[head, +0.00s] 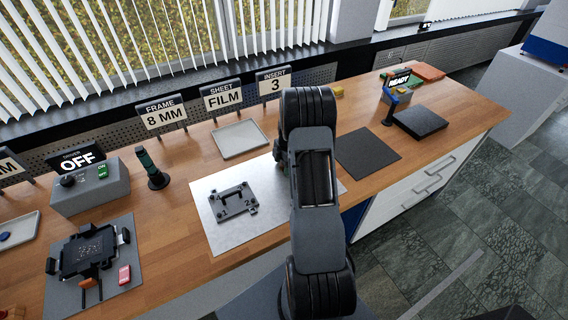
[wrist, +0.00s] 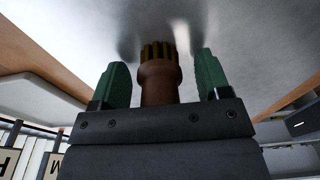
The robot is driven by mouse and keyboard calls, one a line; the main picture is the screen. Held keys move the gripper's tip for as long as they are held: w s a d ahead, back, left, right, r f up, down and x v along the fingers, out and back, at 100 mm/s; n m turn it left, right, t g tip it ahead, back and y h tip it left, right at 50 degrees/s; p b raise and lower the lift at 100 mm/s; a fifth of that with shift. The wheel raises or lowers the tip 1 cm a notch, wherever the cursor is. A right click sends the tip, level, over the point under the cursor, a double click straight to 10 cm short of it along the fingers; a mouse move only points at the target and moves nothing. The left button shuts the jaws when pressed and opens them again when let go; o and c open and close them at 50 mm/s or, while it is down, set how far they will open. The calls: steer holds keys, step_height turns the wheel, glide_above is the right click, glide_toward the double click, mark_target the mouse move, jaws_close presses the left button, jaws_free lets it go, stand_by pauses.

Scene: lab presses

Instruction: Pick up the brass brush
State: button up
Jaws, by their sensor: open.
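The brass brush (wrist: 159,80) shows in the wrist view between my gripper's fingers, with a brown handle end toward the gripper and yellowish bristles pointing to the metal plate. My gripper (wrist: 162,60) is open, its two green fingertips on either side of the brush with a visible gap on each side. The bristles are at or close to the shiny metal plate (wrist: 240,45); I cannot tell whether they touch it. In the head view my arm hides the brush and most of the gripper.
The metal plate (head: 213,186) on the wooden bench carries a dark fixture (head: 233,202) left of my arm. A pale tray (head: 240,139) lies behind it. A dark mat (head: 366,152) lies to the right. A control box (head: 90,188) and green-handled tool (head: 152,169) stand left.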

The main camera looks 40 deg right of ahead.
steer(key=shift+c, duration=0.4)
steer(key=c, duration=0.9)
steer(key=shift+r, duration=0.15)
steer(key=shift+c, duration=0.2)
steer(key=shift+r, duration=0.2)
step_height(320, 180, up, 2)
steer(key=shift+w+r+b, duration=0.1)
steer(key=shift+b, duration=0.75)
steer(key=s+d+r+b, duration=0.3)
steer(key=s+d+r, duration=0.5)
steer(key=s+r, duration=0.2)
steer(key=shift+s+d, duration=0.25)
steer(key=shift+s, duration=0.4)
steer(key=shift+r, duration=0.1)
